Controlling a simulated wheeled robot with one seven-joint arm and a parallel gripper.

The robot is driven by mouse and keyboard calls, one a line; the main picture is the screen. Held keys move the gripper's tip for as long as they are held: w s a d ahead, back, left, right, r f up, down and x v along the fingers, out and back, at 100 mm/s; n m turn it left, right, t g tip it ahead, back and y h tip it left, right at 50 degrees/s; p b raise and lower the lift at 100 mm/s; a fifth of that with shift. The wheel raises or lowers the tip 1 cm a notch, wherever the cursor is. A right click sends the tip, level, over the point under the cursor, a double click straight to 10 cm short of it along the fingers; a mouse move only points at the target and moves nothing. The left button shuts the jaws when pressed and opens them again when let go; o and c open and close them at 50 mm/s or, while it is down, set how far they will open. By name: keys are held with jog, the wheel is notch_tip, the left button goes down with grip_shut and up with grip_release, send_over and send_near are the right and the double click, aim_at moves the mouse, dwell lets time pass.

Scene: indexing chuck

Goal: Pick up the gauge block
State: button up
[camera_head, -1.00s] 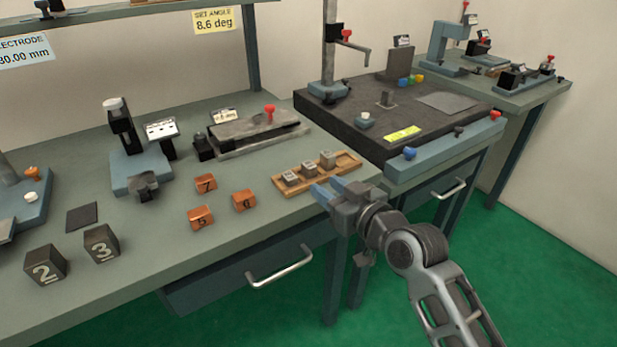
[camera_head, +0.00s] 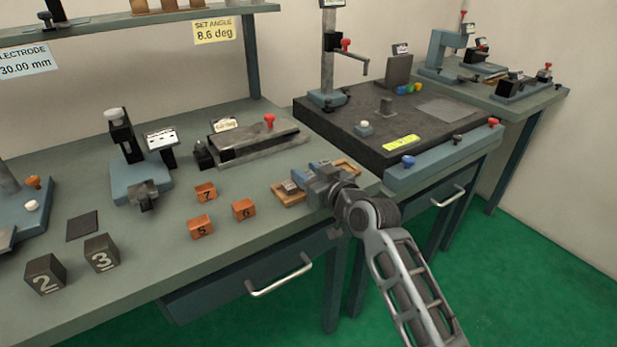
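A light wooden tray (camera_head: 291,199) lies near the front right of the green-grey bench. Earlier it shows small grey metal blocks in a row. Now one grey block (camera_head: 289,186) shows at its left end, and my gripper hides the others. I cannot tell which one is the gauge block. My gripper (camera_head: 308,171) is over the tray, its blue fingertips low beside the blocks. The palm covers the space between the fingers, so I cannot tell whether they are open or shut, or touch a block.
Orange numbered blocks (camera_head: 243,209) sit left of the tray. A long grey fixture with a red knob (camera_head: 260,147) stands behind it. A black plate (camera_head: 340,131) with a post stand is at the right. Dark numbered blocks (camera_head: 101,253) are at front left. The bench front is mostly clear.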

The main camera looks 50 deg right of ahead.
aim_at(309, 173)
jog(key=shift+c, duration=0.2)
grip_shut()
jog(key=shift+r, duration=0.15)
jog(key=shift+r, duration=0.3)
notch_tip(309, 173, up, 4)
jog(key=shift+f, duration=0.2)
jog(key=s+d+r+b, duration=0.1)
jog(key=s+d+r, duration=0.2)
jog(key=d+r, duration=0.3)
jog(key=d, duration=0.5)
jog(key=shift+d+r+b, duration=0.15)
jog(key=shift+r+b, duration=0.15)
